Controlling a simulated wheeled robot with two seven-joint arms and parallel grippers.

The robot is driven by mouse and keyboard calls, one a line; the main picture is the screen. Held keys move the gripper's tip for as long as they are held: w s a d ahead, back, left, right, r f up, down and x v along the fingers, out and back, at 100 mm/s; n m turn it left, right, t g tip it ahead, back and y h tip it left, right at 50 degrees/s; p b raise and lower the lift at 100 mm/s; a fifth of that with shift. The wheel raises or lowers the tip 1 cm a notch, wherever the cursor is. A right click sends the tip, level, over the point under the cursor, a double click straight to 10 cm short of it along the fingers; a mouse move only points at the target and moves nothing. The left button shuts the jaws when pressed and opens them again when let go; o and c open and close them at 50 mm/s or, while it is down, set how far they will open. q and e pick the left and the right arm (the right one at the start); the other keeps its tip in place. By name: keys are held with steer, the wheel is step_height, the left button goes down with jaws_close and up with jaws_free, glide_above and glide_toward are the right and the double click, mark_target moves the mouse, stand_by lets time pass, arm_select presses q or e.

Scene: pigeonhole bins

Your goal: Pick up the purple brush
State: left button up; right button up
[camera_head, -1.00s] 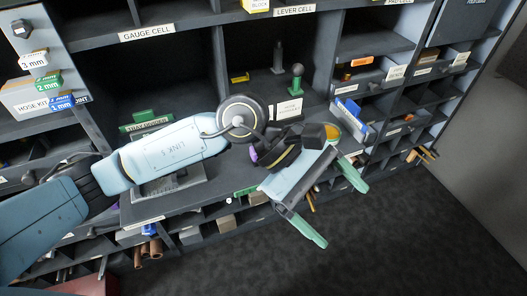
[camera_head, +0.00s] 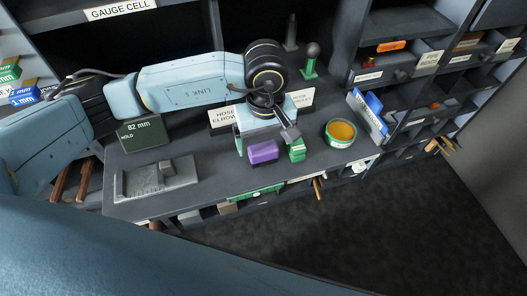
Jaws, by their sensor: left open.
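The purple brush (camera_head: 262,153) shows as a purple block at the front part of the grey ledge (camera_head: 215,165). My left gripper (camera_head: 268,147) points down over it, with one green-tipped finger on each side of it. The fingers are apart, and I cannot tell whether either one touches the brush. Part of the brush's far side is hidden by the gripper. My right gripper is not in view.
A round tub with orange contents (camera_head: 340,133) stands right of the gripper. A blue item (camera_head: 371,110) is beyond it. A grey fixture (camera_head: 155,179) and a dark green box marked 82 mm (camera_head: 143,134) are on the left. Dark floor is clear at lower right.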

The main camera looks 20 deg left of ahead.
mark_target(263, 148)
arm_select(q)
steer(key=shift+f, duration=0.35)
steer(key=shift+w+a+f, duration=0.1)
steer(key=shift+a+f, duration=0.05)
steer(key=shift+f, duration=0.75)
step_height(263, 148, down, 3)
steer(key=shift+w+a+f, duration=0.1)
steer(key=shift+a, duration=0.05)
steer(key=shift+f, duration=0.15)
steer(key=shift+c, duration=1.9)
steer(key=c, duration=0.7)
step_height(263, 148, up, 10)
steer(key=shift+f, duration=0.15)
steer(key=shift+r, duration=0.2)
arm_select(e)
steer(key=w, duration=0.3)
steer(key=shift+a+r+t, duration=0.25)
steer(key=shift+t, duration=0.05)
